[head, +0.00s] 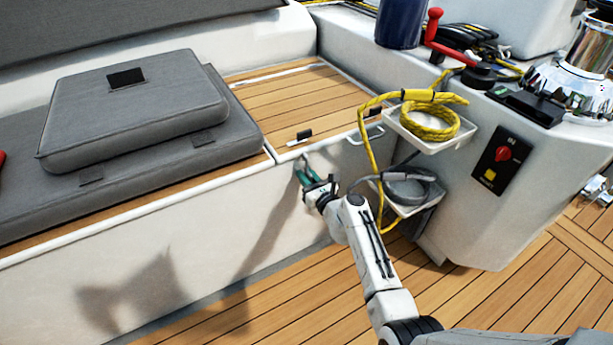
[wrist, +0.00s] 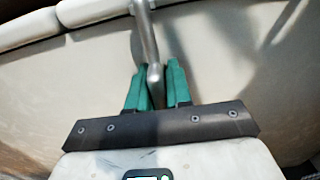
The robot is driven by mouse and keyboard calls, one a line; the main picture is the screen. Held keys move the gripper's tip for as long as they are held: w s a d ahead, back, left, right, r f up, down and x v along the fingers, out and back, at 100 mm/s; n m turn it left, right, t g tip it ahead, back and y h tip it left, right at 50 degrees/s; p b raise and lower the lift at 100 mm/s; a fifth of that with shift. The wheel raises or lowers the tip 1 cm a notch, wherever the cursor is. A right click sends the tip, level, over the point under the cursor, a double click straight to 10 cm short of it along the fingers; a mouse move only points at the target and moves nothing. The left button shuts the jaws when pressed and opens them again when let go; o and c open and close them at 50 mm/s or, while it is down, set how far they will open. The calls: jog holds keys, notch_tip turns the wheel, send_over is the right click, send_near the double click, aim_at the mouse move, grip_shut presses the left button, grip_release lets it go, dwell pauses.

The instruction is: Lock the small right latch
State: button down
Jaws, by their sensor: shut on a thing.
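A grey metal latch lever (wrist: 146,35) hangs down the pale seat front in the wrist view, from the rim at the top of the picture. Its lower end lies between the green fingers of my gripper (wrist: 156,78), which is shut on it. In the head view my gripper (head: 308,177) is at the seat front, just below the corner of the wooden-topped hatch (head: 290,100). A small part of the latch lever (head: 306,160) shows above the fingers there.
Grey cushions (head: 130,110) lie on the seat to the left. A white tray (head: 440,147) with yellow rope (head: 432,120) and a lower holder with grey rope (head: 405,192) stick out close right of my arm. The wooden floor (head: 500,300) is clear.

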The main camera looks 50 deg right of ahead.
jog(key=shift+f, duration=0.1)
jog(key=c, duration=1.2)
grip_release()
jog(key=shift+o, duration=0.2)
jog(key=p+v, duration=0.2)
jog(key=v, duration=0.9)
jog(key=shift+p, duration=0.3)
jog(key=shift+w, duration=0.1)
